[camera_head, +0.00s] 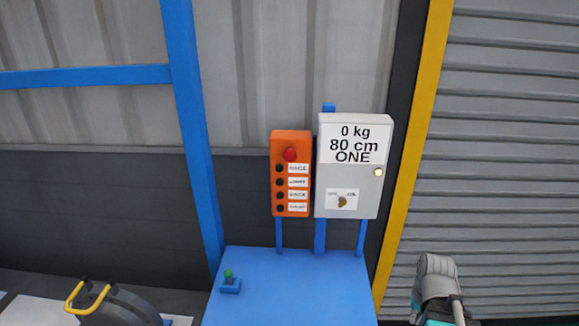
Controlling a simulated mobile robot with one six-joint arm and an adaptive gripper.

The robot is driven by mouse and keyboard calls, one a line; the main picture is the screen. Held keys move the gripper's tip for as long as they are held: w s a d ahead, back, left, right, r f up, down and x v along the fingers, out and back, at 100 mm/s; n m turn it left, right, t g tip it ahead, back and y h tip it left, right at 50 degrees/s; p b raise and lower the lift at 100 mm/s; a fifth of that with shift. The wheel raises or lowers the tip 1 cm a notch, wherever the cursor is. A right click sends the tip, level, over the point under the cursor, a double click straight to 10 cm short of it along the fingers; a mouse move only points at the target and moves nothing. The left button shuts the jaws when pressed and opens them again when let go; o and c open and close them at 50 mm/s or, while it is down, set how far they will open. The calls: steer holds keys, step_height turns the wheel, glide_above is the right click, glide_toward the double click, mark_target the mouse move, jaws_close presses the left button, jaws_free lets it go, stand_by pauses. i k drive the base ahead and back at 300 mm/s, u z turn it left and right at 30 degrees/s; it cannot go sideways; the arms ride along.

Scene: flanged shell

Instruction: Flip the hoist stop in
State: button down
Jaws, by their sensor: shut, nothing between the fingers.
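No part is labelled as the hoist stop at a size I can read. An orange control box (291,173) hangs in the middle, with a red round button (290,154) at its top and several dark buttons beside small labels below. A small switch with a green-tipped lever (229,275) stands on a blue base on the blue panel (300,285). Its lever looks about upright. A grey and teal part at the lower right looks like my arm. My gripper's fingers do not show.
A light grey box (350,205) reads "0 kg 80 cm ONE", with a lit round lamp (379,171) and a small labelled knob (342,202). A dark object with yellow handles (88,297) is at the lower left. A blue post (191,120) and yellow post (413,150) flank the boxes.

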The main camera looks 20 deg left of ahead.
mark_target(290, 154)
steer(key=u, duration=0.85)
steer(key=k, duration=0.8)
steer(key=z, duration=0.25)
steer(key=i, duration=0.5)
steer(key=z, duration=0.05)
